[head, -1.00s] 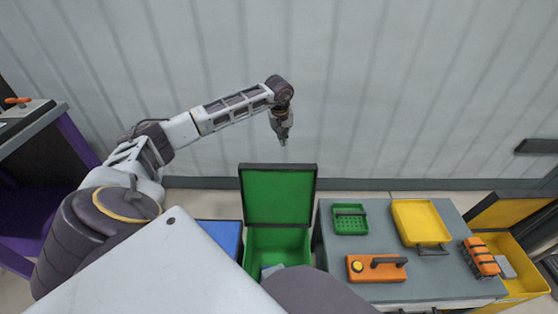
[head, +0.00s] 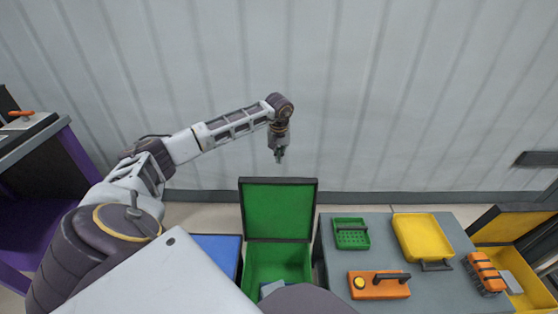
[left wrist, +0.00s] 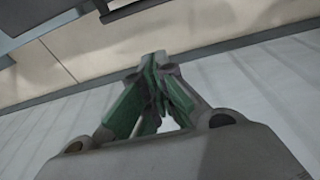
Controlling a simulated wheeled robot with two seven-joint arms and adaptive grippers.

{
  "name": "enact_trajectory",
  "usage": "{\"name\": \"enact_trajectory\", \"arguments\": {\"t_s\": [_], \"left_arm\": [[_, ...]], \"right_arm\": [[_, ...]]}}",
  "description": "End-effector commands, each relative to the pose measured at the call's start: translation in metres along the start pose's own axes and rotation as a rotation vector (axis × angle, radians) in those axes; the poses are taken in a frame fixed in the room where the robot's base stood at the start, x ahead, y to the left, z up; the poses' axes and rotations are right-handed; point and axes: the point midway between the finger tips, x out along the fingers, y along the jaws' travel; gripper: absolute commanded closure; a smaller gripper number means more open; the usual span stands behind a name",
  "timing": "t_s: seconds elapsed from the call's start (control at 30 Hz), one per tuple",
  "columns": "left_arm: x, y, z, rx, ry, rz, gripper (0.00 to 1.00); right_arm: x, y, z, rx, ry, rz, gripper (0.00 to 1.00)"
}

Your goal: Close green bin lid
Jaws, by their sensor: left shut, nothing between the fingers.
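The green bin (head: 262,257) stands on the floor at the lower middle of the head view, left of the grey table. Its lid (head: 278,210) is raised upright at the back, green inside with a dark rim. A grey-blue item (head: 272,288) lies inside the bin. My left gripper (head: 279,157) hangs pointing down above and behind the raised lid in the picture, apart from it. It is shut and empty; in the left wrist view its fingertips (left wrist: 154,60) meet. My right gripper is not in view.
A blue bin (head: 220,250) stands left of the green bin. The grey table (head: 385,250) holds a green basket (head: 351,234), a yellow tray (head: 422,238) and an orange case (head: 377,285). A yellow bin (head: 505,240) is open at right. A ribbed wall (head: 400,90) is behind.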

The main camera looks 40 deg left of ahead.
Motion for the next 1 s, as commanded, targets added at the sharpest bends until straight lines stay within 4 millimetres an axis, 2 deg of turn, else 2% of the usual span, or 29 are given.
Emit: {"name": "enact_trajectory", "arguments": {"t_s": [0.33,0.53,0.7,0.83,1.0], "left_arm": [[0.042,0.000,0.001,-0.002,-0.002,-0.001,1.00],[0.066,0.000,0.001,-0.001,-0.002,0.000,1.00],[0.083,0.000,0.001,-0.002,-0.002,-0.001,1.00],[0.094,0.000,0.001,-0.001,-0.001,0.000,1.00],[0.089,0.000,0.009,0.001,-0.001,-0.001,1.00]], "right_arm": [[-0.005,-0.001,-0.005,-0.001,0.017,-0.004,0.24],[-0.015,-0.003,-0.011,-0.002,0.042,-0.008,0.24],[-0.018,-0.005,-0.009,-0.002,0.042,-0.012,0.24],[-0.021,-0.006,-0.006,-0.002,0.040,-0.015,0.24],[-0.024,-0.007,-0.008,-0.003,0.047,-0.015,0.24]]}}
